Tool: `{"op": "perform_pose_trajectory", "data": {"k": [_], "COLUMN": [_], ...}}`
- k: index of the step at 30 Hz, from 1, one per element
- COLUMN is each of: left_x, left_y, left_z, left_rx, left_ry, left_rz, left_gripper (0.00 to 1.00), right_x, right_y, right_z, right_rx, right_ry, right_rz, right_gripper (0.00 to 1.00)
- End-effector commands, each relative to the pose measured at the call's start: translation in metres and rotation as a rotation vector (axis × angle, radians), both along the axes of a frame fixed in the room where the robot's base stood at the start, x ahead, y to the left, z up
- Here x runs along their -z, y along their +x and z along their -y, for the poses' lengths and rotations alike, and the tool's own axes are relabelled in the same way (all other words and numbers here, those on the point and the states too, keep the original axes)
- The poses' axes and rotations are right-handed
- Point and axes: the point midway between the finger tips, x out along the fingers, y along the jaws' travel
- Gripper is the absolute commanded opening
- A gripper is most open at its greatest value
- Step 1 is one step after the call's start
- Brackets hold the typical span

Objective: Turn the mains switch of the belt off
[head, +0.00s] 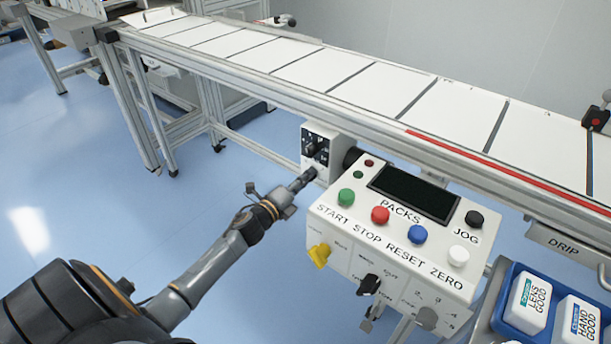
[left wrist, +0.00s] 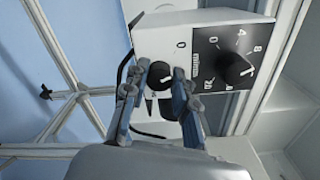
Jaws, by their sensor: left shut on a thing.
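The belt's drive box (head: 322,165) is a pale box under the conveyor edge, with a black dial panel (head: 315,147) on its front. In the left wrist view its dial (left wrist: 236,68) has numbers around it. The mains switch is a small black knob (left wrist: 160,74) on the pale part of the box, with a "0" printed beside it. My left gripper (head: 309,175) reaches the lower front of the box. Its two fingers (left wrist: 160,82) stand on either side of the knob and are shut on it. The switch is mostly hidden in the head view. My right gripper is not in view.
A control panel (head: 395,215) with coloured buttons and a dark display stands right of the gripper, close by. The conveyor belt (head: 370,88) with white sections runs above. A blue crate (head: 510,268) with packs is at lower right. Blue floor is free at left.

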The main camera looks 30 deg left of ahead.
Motion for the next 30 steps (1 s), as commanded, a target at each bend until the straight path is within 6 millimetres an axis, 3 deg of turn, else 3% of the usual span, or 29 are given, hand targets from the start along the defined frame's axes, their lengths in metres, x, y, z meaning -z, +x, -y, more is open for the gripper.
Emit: {"op": "perform_pose_trajectory", "data": {"k": [15,30], "left_x": [-0.001,0.001], "left_y": [0.0,0.0], "left_z": [-0.002,-0.002], "left_rx": [-0.003,-0.003], "left_ry": [-0.35,-0.422], "left_rz": [-0.026,-0.032], "left_gripper": [0.0,0.0], "right_x": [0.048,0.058], "right_y": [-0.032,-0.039], "right_z": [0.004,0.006], "right_rx": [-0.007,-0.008], "right_ry": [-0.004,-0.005], "right_rz": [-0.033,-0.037], "right_gripper": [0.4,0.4]}}
